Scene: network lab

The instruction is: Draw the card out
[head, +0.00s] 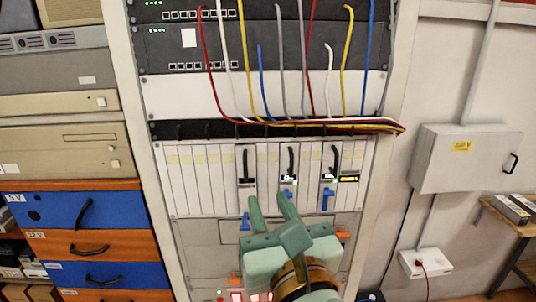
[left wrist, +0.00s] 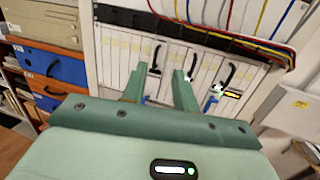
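A row of pale cards (head: 196,180) fills a chassis in the rack. Three of them have black loop handles: a left card (head: 246,168), a middle card (head: 290,162) and a right card (head: 331,162). Blue levers show low on these cards, such as the right one (head: 327,199). My left gripper (head: 269,202) is open and empty, its fingers pointing at the lower card row between the left and middle handles. The left wrist view shows a gap between the fingertips (left wrist: 164,73), with the left handle (left wrist: 155,58) beyond. Contact cannot be told. My right gripper is out of view.
Coloured cables (head: 305,60) hang from switches above and gather along a black cable bar (head: 220,129). Blue and orange drawers (head: 85,212) stand left. A grey wall box (head: 465,160) and wooden bench (head: 505,235) are on the right.

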